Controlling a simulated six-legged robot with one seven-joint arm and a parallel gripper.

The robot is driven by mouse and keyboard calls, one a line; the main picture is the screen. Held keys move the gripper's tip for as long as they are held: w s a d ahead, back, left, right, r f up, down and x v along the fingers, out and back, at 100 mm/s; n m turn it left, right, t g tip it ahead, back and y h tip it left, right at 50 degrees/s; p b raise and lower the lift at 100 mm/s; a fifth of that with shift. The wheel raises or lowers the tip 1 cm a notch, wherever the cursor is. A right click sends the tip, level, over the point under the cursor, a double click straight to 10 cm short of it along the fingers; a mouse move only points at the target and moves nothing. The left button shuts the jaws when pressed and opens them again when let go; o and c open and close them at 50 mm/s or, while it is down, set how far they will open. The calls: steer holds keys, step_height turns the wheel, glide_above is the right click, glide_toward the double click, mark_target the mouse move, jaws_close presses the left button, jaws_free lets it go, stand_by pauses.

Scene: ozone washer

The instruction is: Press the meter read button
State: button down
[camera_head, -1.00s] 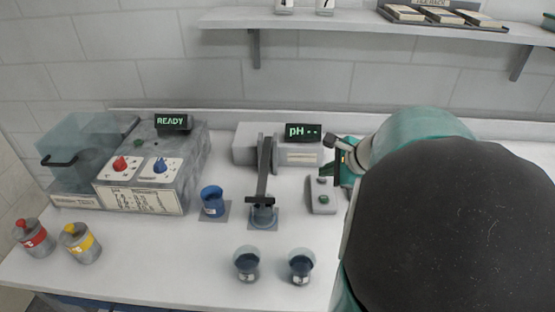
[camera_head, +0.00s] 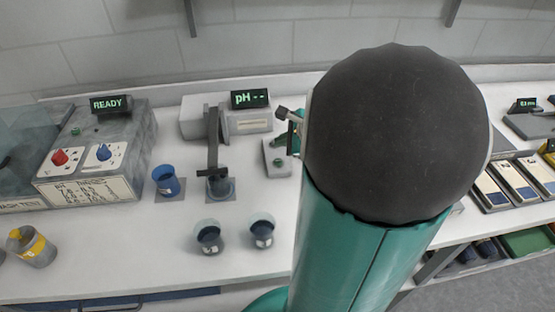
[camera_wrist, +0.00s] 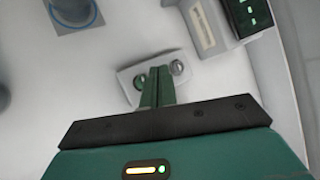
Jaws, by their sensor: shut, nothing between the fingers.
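The pH meter (camera_head: 228,121) is a grey box at the back of the bench, its dark display (camera_head: 250,99) reading "pH --" in green. A small pale button panel (camera_head: 270,150) lies to its right with a green button (camera_head: 279,162). In the wrist view the panel (camera_wrist: 128,74) shows two round buttons, one left (camera_wrist: 140,81) and one right (camera_wrist: 178,68); labels are unreadable. My gripper (camera_wrist: 158,70) is shut and empty, its fingertips overlapping the panel between the buttons. I cannot tell whether they touch it. In the head view my arm hides most of the gripper.
A probe arm (camera_head: 212,140) stands over a beaker in front of the meter. A blue cup (camera_head: 167,182) and two dark-filled beakers (camera_head: 208,237) (camera_head: 262,232) stand nearby. The washer (camera_head: 95,155) reading "READY" is at left. Trays (camera_head: 490,190) lie at right.

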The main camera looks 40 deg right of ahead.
mark_target(282, 163)
steer(key=shift+f, duration=2.05)
stand_by(0.4)
steer(key=shift+f, duration=0.4)
steer(key=shift+f, duration=0.45)
stand_by(0.6)
steer(key=shift+r, duration=0.9)
steer(key=shift+r, duration=2.5)
